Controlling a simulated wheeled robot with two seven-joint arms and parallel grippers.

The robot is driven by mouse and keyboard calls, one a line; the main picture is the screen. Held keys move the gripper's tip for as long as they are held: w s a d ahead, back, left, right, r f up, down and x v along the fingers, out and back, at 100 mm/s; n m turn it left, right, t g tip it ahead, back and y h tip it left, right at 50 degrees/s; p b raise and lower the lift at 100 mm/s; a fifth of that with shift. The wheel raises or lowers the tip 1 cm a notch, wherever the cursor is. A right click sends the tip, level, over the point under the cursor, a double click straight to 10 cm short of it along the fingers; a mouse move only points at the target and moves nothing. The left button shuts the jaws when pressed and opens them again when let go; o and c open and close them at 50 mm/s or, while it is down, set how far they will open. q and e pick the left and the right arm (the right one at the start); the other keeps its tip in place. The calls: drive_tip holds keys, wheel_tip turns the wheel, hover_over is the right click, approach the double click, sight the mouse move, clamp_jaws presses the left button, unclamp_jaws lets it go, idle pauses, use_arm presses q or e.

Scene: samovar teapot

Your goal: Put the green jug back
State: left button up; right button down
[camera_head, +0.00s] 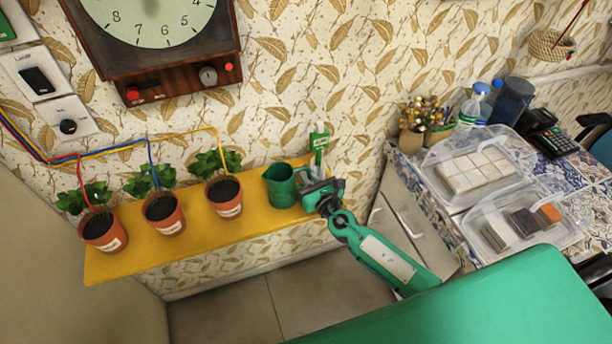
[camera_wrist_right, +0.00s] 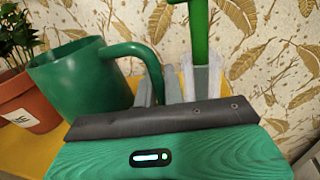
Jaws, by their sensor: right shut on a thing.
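The green jug (camera_head: 281,187) stands upright on the yellow shelf (camera_head: 150,248), to the right of the potted plants. My right gripper (camera_head: 308,184) reaches in from the right at the jug's handle side and is shut on the handle. In the right wrist view the jug (camera_wrist_right: 82,88) fills the left, with its handle (camera_wrist_right: 130,50) running down between the gripper fingers (camera_wrist_right: 152,86). The fingertips are partly hidden by the gripper's own body. My left gripper is not in view.
Three potted plants (camera_head: 163,214) stand left of the jug. A green-handled object in a clear holder (camera_head: 319,145) stands close behind my gripper. A cluttered tiled table (camera_head: 440,190) with clear bins is at the right. A clock (camera_head: 160,80) hangs above the shelf.

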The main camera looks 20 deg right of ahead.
drive_tip(key=shift+f, duration=0.1)
drive_tip(key=c, duration=1.8)
unclamp_jaws()
drive_tip(key=shift+s, duration=0.15)
drive_tip(key=b+v, duration=0.1)
drive_tip(key=v, duration=0.5)
drive_tip(key=b+v, duration=0.1)
drive_tip(key=v, duration=0.4)
drive_tip(key=shift+s+r, duration=0.2)
drive_tip(key=shift+s, duration=0.15)
